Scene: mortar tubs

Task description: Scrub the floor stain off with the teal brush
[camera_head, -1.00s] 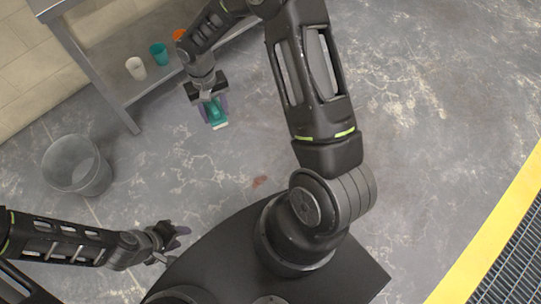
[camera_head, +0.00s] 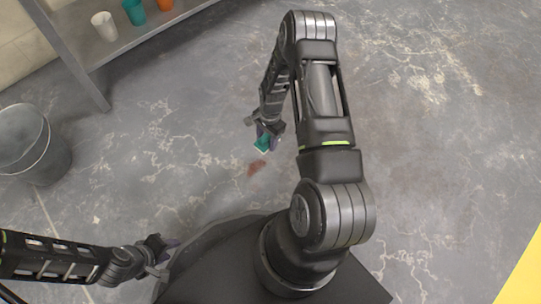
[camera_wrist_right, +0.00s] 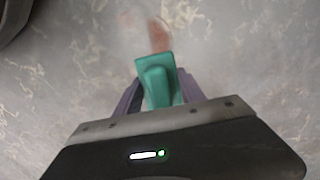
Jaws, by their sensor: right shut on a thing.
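The teal brush (camera_head: 262,143) is held in my right gripper (camera_head: 265,130), just above and beside the reddish-brown floor stain (camera_head: 256,167). In the right wrist view, the brush (camera_wrist_right: 155,78) sits between the two purple fingers of the gripper (camera_wrist_right: 160,92). The stain (camera_wrist_right: 159,36) shows just beyond the brush end, partly blurred. I cannot tell whether the bristles touch the floor. My left gripper (camera_head: 165,248) is low at the left, away from the stain; its fingers look spread with nothing between them.
A grey bucket (camera_head: 35,150) stands at the left. A metal shelf (camera_head: 125,48) at the upper left holds a white cup (camera_head: 104,26), a teal cup (camera_head: 134,11) and an orange cup (camera_head: 165,4). Cracked concrete floor (camera_head: 430,140) is clear at the right.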

